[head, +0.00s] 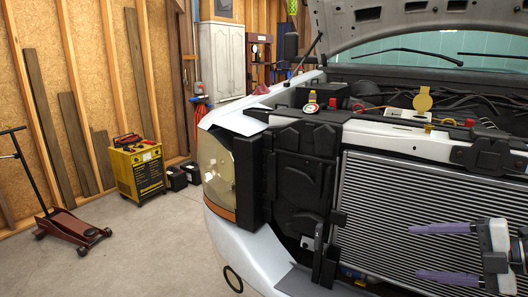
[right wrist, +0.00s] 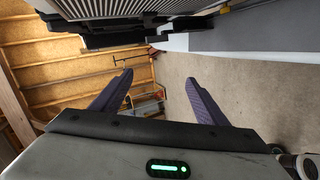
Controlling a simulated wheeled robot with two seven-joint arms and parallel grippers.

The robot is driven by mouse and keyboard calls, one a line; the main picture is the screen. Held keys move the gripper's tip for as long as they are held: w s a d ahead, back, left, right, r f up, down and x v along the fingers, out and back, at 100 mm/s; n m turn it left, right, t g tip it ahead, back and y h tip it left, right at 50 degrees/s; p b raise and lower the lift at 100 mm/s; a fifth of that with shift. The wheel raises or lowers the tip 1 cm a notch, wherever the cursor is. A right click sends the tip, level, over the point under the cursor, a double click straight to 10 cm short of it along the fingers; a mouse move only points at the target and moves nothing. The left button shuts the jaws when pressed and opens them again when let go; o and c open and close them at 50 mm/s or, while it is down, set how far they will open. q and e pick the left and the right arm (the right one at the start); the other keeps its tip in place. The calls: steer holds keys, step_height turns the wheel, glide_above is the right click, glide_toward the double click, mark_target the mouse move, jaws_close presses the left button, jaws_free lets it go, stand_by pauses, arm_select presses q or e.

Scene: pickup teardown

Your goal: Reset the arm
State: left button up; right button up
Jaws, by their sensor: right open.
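My right gripper (head: 445,252) is at the lower right of the head view, in front of the truck's silver radiator (head: 385,205). Its two purple fingers point left and stand wide apart with nothing between them. In the right wrist view the same open gripper (right wrist: 158,80) shows both fingers, with floor and wall behind them. My left gripper is not in view.
The pickup's open front, with headlight (head: 215,172) and raised hood (head: 400,22), fills the right side. A yellow charger (head: 138,170), a red floor jack (head: 68,225) and a grey cabinet (head: 222,60) stand along the wooden wall.

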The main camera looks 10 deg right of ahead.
steer(key=s+a+f+m+t+h, duration=0.1)
steer(key=s+a+f+m+h, duration=0.15)
steer(key=f+m, duration=0.4)
steer(key=s+a+f+m+t+h, duration=0.1)
steer(key=s+a+f+m, duration=0.15)
steer(key=f, duration=0.65)
steer(key=s+a+f+m+t+h, duration=0.1)
steer(key=s+f+m+t+h, duration=0.1)
steer(key=s+f+m, duration=0.45)
steer(key=s+a+f+m+g, duration=0.2)
steer(key=s+a+f, duration=0.3)
steer(key=a, duration=0.4)
steer(key=s+a+f+m+g, duration=0.3)
steer(key=s+a+f+m, duration=0.1)
steer(key=a+f, duration=0.3)
steer(key=shift+s+a+f+h, duration=0.4)
steer(key=shift+s+a, duration=0.35)
steer(key=shift+a, duration=0.45)
